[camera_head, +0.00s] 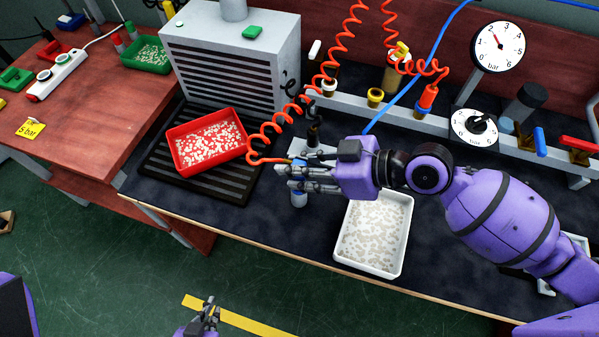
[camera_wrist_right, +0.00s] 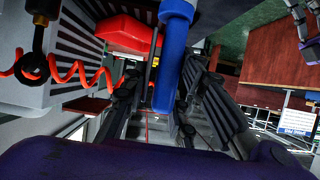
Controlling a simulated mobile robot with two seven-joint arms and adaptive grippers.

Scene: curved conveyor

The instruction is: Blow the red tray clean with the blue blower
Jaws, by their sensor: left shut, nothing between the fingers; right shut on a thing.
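The red tray (camera_head: 213,164) sits on the black slatted grate at the left of the bench, with many pale chips in it. Its red underside or side shows at the top of the right wrist view (camera_wrist_right: 128,35). My right gripper (camera_head: 293,178) is shut on the blue blower (camera_wrist_right: 172,65), right of the tray and apart from it. My left gripper (camera_head: 209,312) is shut and empty, low in front of the bench, over the floor.
A coiled red hose (camera_head: 276,130) runs up from the blower. A white tray (camera_head: 404,248) of pale bits stands below my right forearm. A grey louvred box (camera_head: 232,62) stands behind the red tray. A pipe with gauges and fittings lines the back. A green tray (camera_head: 146,54) is on the left table.

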